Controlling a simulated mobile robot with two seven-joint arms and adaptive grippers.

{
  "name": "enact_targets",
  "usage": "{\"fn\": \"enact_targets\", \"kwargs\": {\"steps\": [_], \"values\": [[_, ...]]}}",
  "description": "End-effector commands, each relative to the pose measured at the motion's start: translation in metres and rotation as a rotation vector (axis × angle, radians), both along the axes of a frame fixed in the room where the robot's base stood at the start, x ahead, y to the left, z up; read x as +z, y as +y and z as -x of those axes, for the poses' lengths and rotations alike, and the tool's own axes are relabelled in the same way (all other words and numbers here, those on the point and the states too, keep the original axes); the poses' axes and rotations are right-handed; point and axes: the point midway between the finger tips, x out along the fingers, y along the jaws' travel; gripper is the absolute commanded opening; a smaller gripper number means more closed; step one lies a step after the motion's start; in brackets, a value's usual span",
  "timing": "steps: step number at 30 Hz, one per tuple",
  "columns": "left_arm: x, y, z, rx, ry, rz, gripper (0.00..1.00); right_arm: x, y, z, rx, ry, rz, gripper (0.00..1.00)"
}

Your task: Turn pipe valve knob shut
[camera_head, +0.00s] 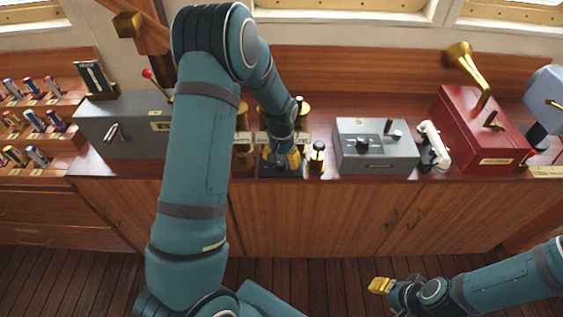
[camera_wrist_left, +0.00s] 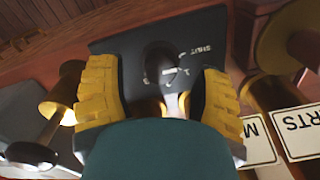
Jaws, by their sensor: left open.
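The valve's dark panel (camera_wrist_left: 125,42) shows in the left wrist view, with white lettering reading "SHUT" near its right edge. A dark round knob (camera_wrist_left: 158,58) stands on it, beside white marks. My left gripper (camera_wrist_left: 160,100) is open, its yellow fingers on either side of the knob in the picture; I cannot tell whether they touch it. In the head view my left gripper (camera_head: 283,158) points down at the dark panel (camera_head: 281,171) and hides the knob. My right gripper (camera_head: 381,285) is low on the right, away from the counter; its finger gap is unclear.
A small black-and-brass fitting (camera_head: 317,157) stands just right of the left gripper. Farther right are a grey control box (camera_head: 372,148), a white handset (camera_head: 433,147) and a red box with a brass horn (camera_head: 478,130). A grey lever box (camera_head: 122,125) stands left.

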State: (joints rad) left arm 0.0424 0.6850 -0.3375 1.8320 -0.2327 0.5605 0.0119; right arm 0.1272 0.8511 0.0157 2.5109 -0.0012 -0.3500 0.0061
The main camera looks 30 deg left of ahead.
Motion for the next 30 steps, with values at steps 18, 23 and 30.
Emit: {"fn": "enact_targets", "kwargs": {"steps": [18,23,30], "values": [[0.101,-0.001,-0.001,-0.001,-0.003,0.0,0.66,0.0,0.0,0.0,0.0,0.0,0.0,0.47],[0.104,-0.001,0.0,-0.001,-0.002,0.0,0.66,0.0,0.0,0.0,0.0,0.0,0.0,0.47],[0.104,-0.001,0.0,-0.001,-0.002,0.0,0.66,0.0,0.0,0.0,0.0,0.0,0.0,0.47]]}}
